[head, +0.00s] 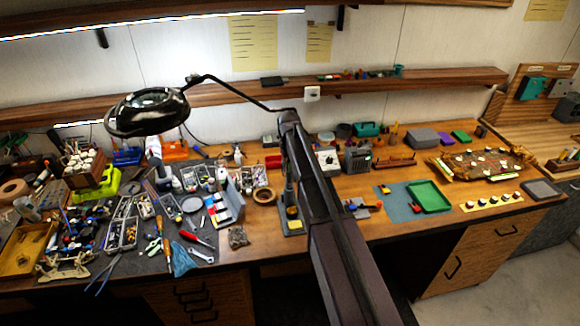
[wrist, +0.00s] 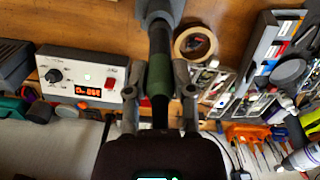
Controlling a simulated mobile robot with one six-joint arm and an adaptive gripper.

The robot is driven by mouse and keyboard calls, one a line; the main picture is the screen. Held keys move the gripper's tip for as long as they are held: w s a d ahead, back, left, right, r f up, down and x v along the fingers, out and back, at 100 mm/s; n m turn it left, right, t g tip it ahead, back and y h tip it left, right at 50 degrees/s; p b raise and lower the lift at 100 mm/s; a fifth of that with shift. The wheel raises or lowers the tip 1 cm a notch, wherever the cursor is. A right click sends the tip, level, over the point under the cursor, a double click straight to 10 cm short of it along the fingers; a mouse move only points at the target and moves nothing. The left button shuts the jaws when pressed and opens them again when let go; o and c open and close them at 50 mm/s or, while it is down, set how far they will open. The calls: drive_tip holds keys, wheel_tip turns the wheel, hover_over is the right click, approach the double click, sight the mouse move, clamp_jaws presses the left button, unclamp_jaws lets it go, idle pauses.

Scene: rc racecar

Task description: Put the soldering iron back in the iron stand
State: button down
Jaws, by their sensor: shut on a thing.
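The soldering iron (wrist: 160,72), with a dark handle and a green grip band, stands between the two fingers of my gripper (wrist: 159,92) in the wrist view. My gripper is shut on the green band. A wider grey-blue piece shows at the iron's upper end in that view; I cannot tell whether it belongs to the iron or the stand. In the head view, the iron stand (head: 293,228) appears as a grey-blue base with a yellow pad, beside my arm. My arm covers part of that area, and the iron's tip is hidden.
The soldering station (head: 327,160) is just right of my arm; it also shows in the wrist view (wrist: 85,80). A tape roll (head: 264,196) lies left of the stand. Tools crowd the left mat. A magnifier lamp (head: 147,110) overhangs the bench. A green tray (head: 428,197) sits right.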

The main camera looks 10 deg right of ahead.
drive_tip(key=shift+f+b, duration=0.85)
drive_tip(key=shift+f, duration=0.05)
drive_tip(key=shift+c, duration=2)
unclamp_jaws()
drive_tip(key=o, duration=0.4)
drive_tip(key=shift+r, duration=0.15)
drive_tip(key=shift+r+p, duration=4.4)
drive_tip(key=shift+p, duration=0.15)
